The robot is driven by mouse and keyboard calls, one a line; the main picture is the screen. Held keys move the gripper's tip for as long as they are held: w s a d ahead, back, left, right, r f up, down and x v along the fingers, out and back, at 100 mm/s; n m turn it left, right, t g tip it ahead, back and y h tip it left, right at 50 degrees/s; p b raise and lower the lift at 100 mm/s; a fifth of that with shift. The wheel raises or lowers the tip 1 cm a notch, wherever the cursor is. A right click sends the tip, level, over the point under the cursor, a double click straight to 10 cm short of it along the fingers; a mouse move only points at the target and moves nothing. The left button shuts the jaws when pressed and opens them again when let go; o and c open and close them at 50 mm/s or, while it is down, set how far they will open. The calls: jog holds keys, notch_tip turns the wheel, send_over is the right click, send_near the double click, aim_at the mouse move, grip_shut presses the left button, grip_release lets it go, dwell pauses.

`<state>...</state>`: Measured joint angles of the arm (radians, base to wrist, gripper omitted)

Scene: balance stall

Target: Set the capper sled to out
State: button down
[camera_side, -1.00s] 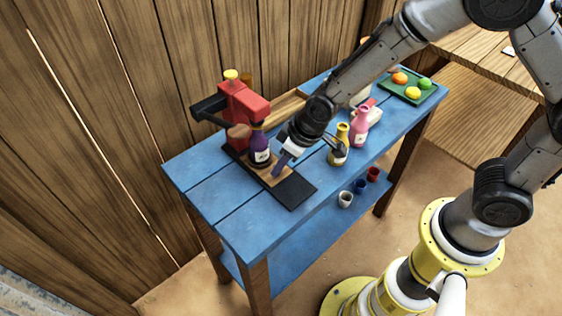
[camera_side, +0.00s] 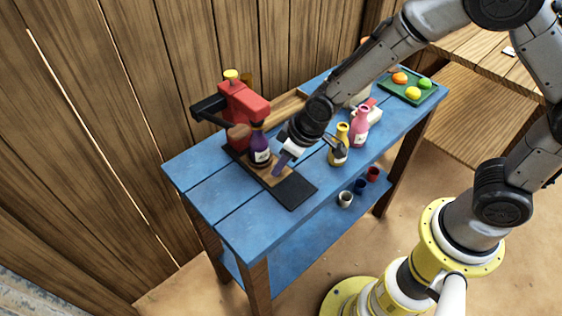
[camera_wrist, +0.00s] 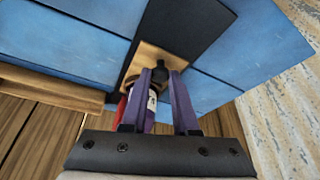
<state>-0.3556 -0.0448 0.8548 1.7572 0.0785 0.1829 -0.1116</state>
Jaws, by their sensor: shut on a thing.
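The capper (camera_side: 243,103) is a red press with a dark lever at the back left of the blue table. Its sled (camera_side: 267,174) is a light wooden plate on a black track (camera_side: 292,192); the sled also shows in the wrist view (camera_wrist: 140,60). A purple bottle (camera_side: 260,150) stands upright on the sled, close to the press head. In the wrist view a black knob (camera_wrist: 173,62) stands on the sled near its front edge. My gripper (camera_wrist: 166,80) is shut on this knob with its purple fingers; fingers and bottle partly hide the sled.
A yellow bottle (camera_side: 339,150) and a pink bottle (camera_side: 359,128) stand to the right of my gripper. A green tray (camera_side: 432,96) with fruit lies at the far right. Small cups (camera_side: 345,199) stand on the lower shelf. The track's front end is clear.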

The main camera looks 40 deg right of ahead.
dwell(0.3)
jog(key=shift+s, duration=4.25)
jog(key=c, duration=0.7)
grip_release()
jog(key=v, duration=1.3)
jog(key=shift+s+r, duration=0.25)
jog(key=shift+r, duration=0.1)
